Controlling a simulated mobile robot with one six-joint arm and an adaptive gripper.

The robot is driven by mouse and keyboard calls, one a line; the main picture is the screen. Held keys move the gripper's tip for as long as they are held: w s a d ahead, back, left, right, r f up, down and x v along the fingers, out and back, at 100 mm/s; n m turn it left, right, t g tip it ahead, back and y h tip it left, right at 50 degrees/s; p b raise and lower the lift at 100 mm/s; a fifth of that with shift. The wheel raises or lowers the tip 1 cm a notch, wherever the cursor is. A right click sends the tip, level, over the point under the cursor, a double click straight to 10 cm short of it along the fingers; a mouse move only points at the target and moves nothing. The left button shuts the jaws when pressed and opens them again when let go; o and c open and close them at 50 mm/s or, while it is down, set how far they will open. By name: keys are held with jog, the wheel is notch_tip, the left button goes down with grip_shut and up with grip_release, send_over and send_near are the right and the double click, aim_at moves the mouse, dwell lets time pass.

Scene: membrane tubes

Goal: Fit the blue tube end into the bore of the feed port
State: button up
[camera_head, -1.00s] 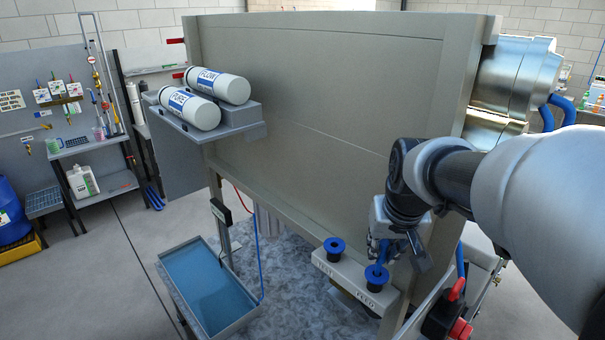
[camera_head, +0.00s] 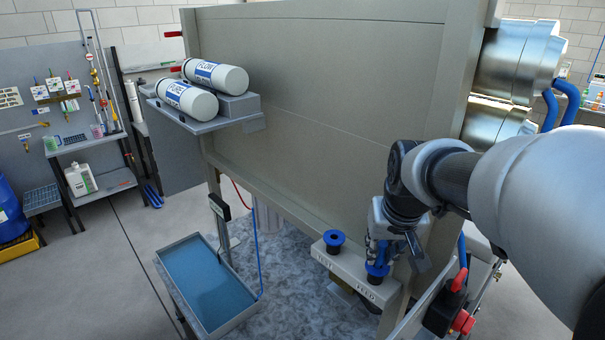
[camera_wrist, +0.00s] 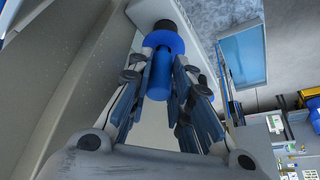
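The feed port (camera_head: 377,270) is a blue flanged collar at the right end of a pale labelled ledge (camera_head: 350,272). In the head view my gripper (camera_head: 381,258) points down, with its fingertips close above this port. The short blue tube (camera_wrist: 160,75) stands between the finger pads in the wrist view, and my gripper (camera_wrist: 162,68) appears shut on it. The tube's far end meets a blue flange (camera_wrist: 163,41). The flange and fingers hide its lower end, so I cannot tell how deep it sits in the bore.
A second blue port (camera_head: 334,241) sits on the ledge to the left. A large grey panel (camera_head: 330,100) rises behind. A blue-floored tray (camera_head: 207,285) lies at lower left, and white cylinders (camera_head: 216,75) rest on a shelf. A red-handled fitting (camera_head: 462,322) is at right.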

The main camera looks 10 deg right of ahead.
jog(key=o, duration=0.5)
jog(key=shift+a+r, duration=0.1)
jog(key=shift+o, duration=0.2)
jog(key=v, duration=1.2)
